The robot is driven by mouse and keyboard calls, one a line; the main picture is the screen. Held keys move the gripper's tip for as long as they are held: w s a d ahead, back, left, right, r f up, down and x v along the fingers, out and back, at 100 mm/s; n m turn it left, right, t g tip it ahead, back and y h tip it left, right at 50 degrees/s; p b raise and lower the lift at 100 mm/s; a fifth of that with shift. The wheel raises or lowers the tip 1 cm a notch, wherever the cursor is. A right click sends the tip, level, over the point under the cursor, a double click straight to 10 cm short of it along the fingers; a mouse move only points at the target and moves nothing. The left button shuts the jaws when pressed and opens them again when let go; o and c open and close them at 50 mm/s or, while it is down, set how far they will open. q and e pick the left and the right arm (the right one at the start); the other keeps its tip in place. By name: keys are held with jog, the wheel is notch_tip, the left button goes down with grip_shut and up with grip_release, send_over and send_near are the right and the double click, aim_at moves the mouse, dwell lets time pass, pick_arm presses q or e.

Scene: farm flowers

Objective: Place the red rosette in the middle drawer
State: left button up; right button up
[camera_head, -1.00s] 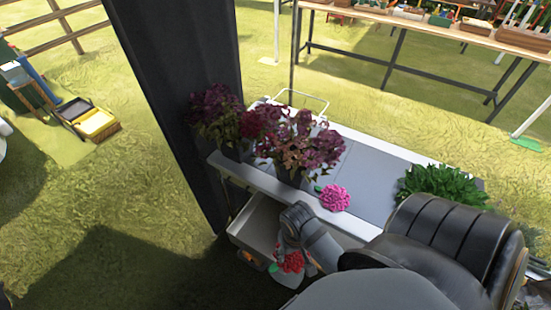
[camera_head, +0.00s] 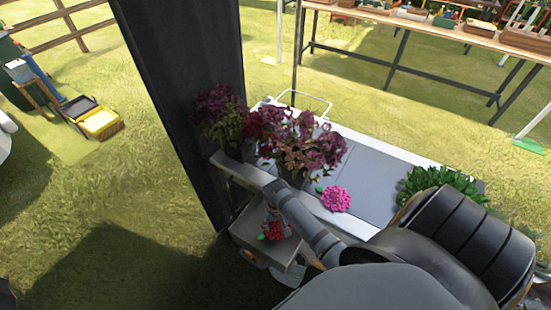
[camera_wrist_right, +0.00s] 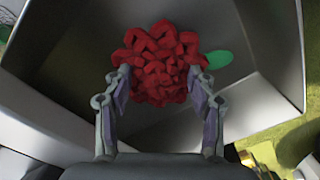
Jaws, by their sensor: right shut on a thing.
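The red rosette (camera_head: 275,231) is between the fingertips of my right gripper (camera_head: 277,222), which is shut on it. In the right wrist view the rosette (camera_wrist_right: 160,62) is a ruffled red bloom with a green leaf at its right, held between both fingers of the gripper (camera_wrist_right: 160,85). Behind it is the grey interior of an open drawer (camera_wrist_right: 60,95). In the head view the pulled-out drawer (camera_head: 255,243) is under the cart top, with the rosette over it. I cannot tell whether the rosette touches the drawer floor. My left gripper is not in view.
A pink rosette (camera_head: 335,198) lies on the grey cart top (camera_head: 375,180). Pots of dark red flowers (camera_head: 300,145) stand at the cart's left end, and a green leafy plant (camera_head: 437,182) at its right. A dark post blocks the view at left.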

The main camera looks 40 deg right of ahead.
aim_at(276, 227)
jog(key=shift+w+f, duration=0.1)
jog(key=f, duration=0.4)
jog(key=shift+w+d, duration=0.15)
jog(key=shift+w, duration=0.2)
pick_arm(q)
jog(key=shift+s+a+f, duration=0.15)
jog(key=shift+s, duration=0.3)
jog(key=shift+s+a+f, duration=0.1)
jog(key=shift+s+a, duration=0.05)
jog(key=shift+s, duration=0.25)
pick_arm(e)
jog(key=o, duration=1.1)
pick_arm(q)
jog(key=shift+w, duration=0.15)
pick_arm(e)
notch_tip(276, 227, up, 12)
jog(key=shift+r, duration=0.1)
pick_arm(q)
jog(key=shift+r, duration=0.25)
